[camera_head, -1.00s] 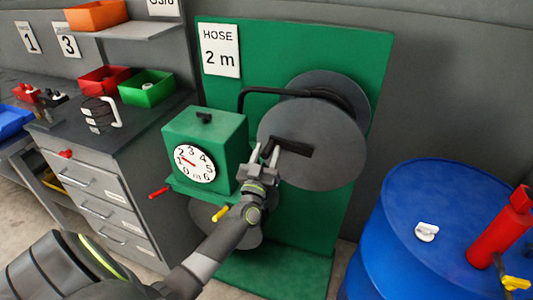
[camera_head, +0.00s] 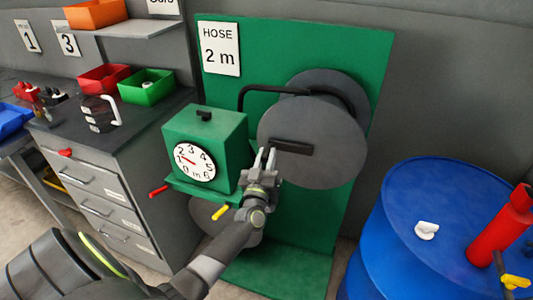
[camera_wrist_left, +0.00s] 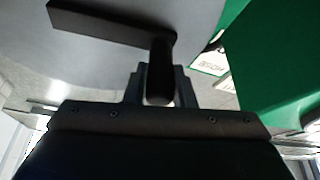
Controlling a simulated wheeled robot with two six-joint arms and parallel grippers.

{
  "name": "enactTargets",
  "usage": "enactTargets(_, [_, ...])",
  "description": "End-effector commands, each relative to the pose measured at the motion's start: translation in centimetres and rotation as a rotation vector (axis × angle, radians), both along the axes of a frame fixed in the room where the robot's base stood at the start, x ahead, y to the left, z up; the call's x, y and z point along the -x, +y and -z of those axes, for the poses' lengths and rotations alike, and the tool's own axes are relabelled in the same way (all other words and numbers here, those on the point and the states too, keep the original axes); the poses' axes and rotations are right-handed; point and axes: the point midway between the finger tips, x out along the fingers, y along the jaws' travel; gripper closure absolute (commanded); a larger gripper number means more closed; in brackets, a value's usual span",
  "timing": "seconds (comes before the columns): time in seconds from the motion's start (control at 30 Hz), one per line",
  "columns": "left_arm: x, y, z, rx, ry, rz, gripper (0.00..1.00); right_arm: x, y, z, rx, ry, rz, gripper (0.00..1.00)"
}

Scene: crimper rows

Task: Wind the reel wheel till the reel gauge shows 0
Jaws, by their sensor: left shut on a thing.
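The reel wheel (camera_head: 320,165) is a large grey disc on the front of the hose reel, with a black crank bar (camera_head: 292,148) across it. My left gripper (camera_head: 265,158) is at the bar's left end, shut on the crank's handle. In the left wrist view the dark round handle (camera_wrist_left: 160,72) sits between the fingers, and the crank bar (camera_wrist_left: 105,22) runs off to the upper left. The reel gauge (camera_head: 194,162) is a white dial on a green box; its red needle points between 1 and 2. My right gripper is not in view.
A sign (camera_head: 220,49) on the green panel (camera_head: 290,45) reads HOSE 2 m. A red lever (camera_head: 158,191) and a yellow lever (camera_head: 221,212) stick out below the gauge box (camera_head: 225,145). A blue drum (camera_head: 440,210) stands at the right, a drawer cabinet (camera_head: 105,200) at the left.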

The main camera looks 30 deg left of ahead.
Motion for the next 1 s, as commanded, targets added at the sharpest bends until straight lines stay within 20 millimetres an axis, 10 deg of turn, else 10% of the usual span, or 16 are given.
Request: enactTargets(1.0, [-1.2,-5.2,8.7,0.933,-0.221,-0.002,1.00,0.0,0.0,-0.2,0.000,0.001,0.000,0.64])
